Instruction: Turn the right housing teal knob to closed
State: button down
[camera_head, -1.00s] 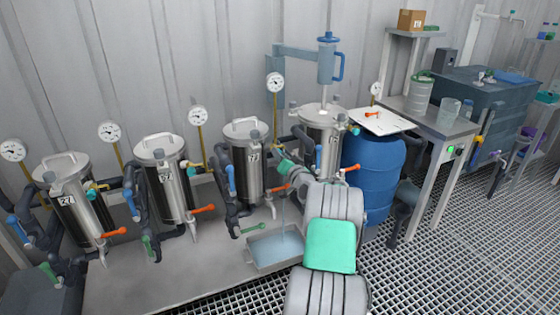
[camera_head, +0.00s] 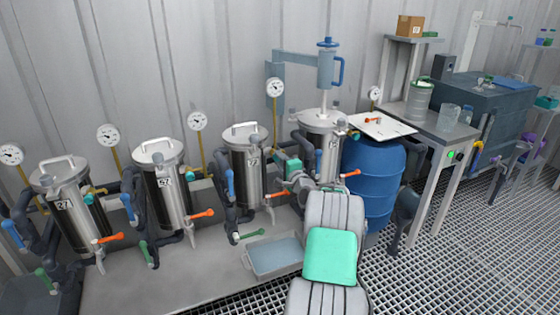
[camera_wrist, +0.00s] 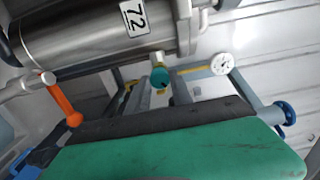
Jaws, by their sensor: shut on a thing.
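The steel housing (camera_head: 245,150) next to my gripper bears a "72" label in the wrist view (camera_wrist: 133,18). Its teal knob (camera_wrist: 160,77) shows there below the label on a brass stem. My gripper's green and black body fills the lower wrist view, so the finger contact is partly hidden.
An orange handle (camera_wrist: 62,98) is left of the knob, and a gauge (camera_wrist: 222,63) is to its right. A shallow tray (camera_head: 250,266) lies below the gripper. A blue barrel (camera_head: 375,180) stands right of my arm. More housings (camera_head: 165,195) stand left.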

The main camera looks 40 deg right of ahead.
jog(key=shift+f+m+p, duration=0.1)
jog(key=shift+m+p, duration=0.65)
jog(key=shift+m, duration=2.65)
jog(key=c, duration=1.1)
grip_release()
jog(key=shift+s, duration=0.1)
jog(key=v, duration=0.7)
jog(key=shift+s+a, duration=0.15)
jog(key=shift+s, duration=0.15)
